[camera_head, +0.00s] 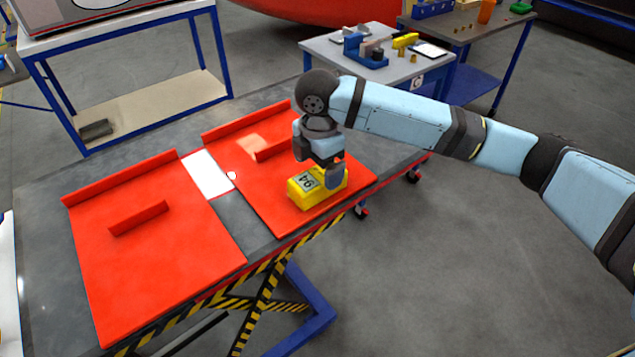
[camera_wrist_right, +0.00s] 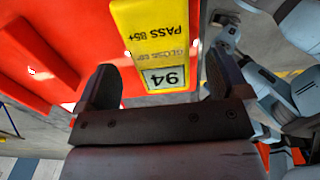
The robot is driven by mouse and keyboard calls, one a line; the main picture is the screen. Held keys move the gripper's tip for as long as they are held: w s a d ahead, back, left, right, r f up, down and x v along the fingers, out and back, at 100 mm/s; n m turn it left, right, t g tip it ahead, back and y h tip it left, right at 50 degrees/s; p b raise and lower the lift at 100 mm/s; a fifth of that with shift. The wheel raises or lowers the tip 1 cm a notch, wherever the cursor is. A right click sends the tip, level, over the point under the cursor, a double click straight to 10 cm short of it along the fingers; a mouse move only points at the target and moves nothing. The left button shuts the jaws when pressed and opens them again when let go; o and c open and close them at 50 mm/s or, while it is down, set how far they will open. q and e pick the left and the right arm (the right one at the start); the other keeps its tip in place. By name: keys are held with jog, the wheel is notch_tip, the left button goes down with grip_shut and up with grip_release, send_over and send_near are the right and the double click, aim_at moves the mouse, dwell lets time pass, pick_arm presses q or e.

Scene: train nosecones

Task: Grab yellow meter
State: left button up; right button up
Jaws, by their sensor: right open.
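The yellow meter (camera_head: 304,192) lies on the right red panel near the table's front edge. Its grey display reads 94, and it also shows in the right wrist view (camera_wrist_right: 155,38). My right gripper (camera_head: 334,172) is just above the meter in the head view. In the right wrist view my right gripper (camera_wrist_right: 158,88) is open, with one finger to each side of the meter's display end. I cannot tell whether the fingers touch it. My left gripper is not in view.
The right red panel (camera_head: 235,160) and left red panel (camera_head: 150,250) have raised red strips. A white sheet (camera_head: 207,174) lies between them. A grey table (camera_head: 322,48) with blue and yellow parts stands behind. The left panel is otherwise clear.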

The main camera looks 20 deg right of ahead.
aim_at(318, 175)
notch_tip(318, 175, down, 5)
jog(key=shift+f, duration=0.1)
jog(key=c, duration=1.3)
